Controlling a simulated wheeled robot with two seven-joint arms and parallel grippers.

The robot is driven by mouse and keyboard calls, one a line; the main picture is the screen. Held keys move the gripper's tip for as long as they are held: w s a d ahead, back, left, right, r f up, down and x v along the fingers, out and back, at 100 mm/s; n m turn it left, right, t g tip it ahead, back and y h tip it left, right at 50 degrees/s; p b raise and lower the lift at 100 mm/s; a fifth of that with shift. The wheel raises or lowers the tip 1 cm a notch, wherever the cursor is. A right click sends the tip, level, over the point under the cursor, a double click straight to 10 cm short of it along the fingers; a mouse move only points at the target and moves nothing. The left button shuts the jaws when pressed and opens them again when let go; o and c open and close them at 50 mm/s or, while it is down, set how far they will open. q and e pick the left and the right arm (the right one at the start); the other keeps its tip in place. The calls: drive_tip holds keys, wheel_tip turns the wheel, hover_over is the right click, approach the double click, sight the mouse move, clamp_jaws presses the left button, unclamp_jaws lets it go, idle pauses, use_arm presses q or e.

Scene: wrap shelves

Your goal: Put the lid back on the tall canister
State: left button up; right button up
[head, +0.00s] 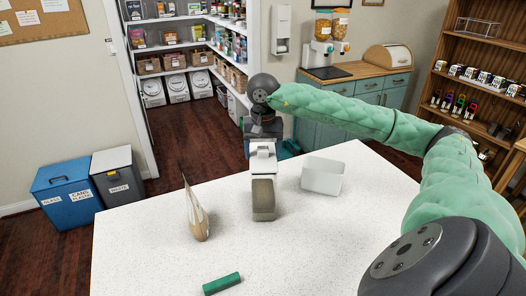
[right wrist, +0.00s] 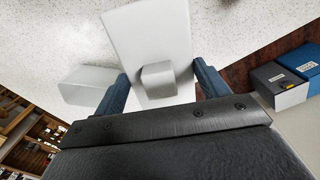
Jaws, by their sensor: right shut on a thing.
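The tall canister (head: 263,200) stands upright near the middle of the white table, with a tan-grey lower part. The white lid (head: 262,160) is at its top, directly below my right gripper (head: 263,142). In the right wrist view the pale lid with its blocky knob (right wrist: 157,80) lies between the two blue fingers of my right gripper (right wrist: 160,88), which is shut on it. The contact between lid and canister rim is too small to judge, so I cannot tell whether the lid is seated. My left gripper is out of view.
A green block (head: 221,284) lies at the front. The table (head: 330,240) is clear at front right. Blue and grey bins (head: 68,190) stand on the floor at left.

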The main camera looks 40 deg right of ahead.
drive_tip(key=o, duration=1.1)
drive_tip(key=shift+r+p, duration=1.1)
drive_tip(key=shift+r, duration=2.4)
